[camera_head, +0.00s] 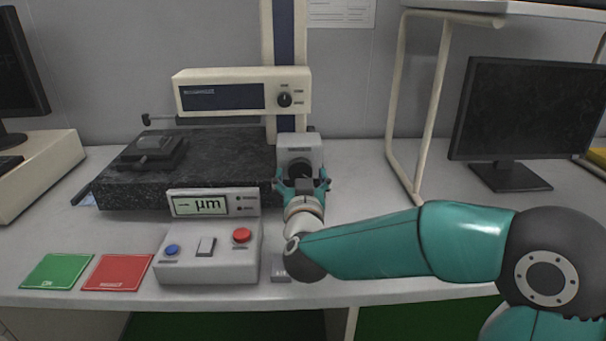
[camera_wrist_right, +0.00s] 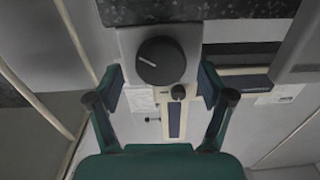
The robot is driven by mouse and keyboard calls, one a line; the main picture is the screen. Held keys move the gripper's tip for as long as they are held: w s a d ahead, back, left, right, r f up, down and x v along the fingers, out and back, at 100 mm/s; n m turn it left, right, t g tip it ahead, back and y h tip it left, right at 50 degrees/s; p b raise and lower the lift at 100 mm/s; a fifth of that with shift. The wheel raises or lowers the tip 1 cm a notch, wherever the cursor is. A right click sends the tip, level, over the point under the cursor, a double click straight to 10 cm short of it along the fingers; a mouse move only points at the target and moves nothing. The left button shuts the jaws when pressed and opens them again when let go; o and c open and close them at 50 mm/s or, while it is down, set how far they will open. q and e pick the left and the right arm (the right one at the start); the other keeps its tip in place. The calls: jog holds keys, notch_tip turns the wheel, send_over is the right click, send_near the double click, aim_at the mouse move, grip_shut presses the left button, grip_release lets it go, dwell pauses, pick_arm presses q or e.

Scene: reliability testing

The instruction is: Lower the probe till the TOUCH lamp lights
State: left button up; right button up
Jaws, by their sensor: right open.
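My right gripper (camera_head: 301,176) is open in front of a white box (camera_head: 300,145) at the right end of the granite plate. The box bears a black round knob (camera_head: 299,167). In the right wrist view, the knob (camera_wrist_right: 160,62) sits between the two spread fingers of the right gripper (camera_wrist_right: 161,78), with a gap on both sides. A white console (camera_head: 208,250) has a display (camera_head: 201,205) reading "— µm". Small dark lamp-like dots (camera_head: 240,203) sit beside it; their labels are too small to read. I cannot make out the probe tip. My left gripper is not in view.
The dark granite plate (camera_head: 240,160) carries a small black block (camera_head: 153,149). A column (camera_head: 285,40) holds a white head unit (camera_head: 240,92) above it. Green (camera_head: 58,271) and red (camera_head: 117,272) cards lie front left. A monitor (camera_head: 530,115) and a frame (camera_head: 432,110) stand right.

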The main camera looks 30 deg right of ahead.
jog(key=shift+x, duration=0.85)
jog(key=shift+c, duration=0.3)
jog(key=c, duration=1.1)
jog(key=shift+r+n+p, duration=0.25)
jog(key=shift+n+p, duration=0.25)
jog(key=shift+p, duration=0.35)
jog(key=shift+f+n, duration=0.1)
jog(key=shift+n, duration=0.2)
jog(key=shift+f, duration=0.1)
jog(key=o, duration=1.2)
jog(key=shift+c, duration=0.2)
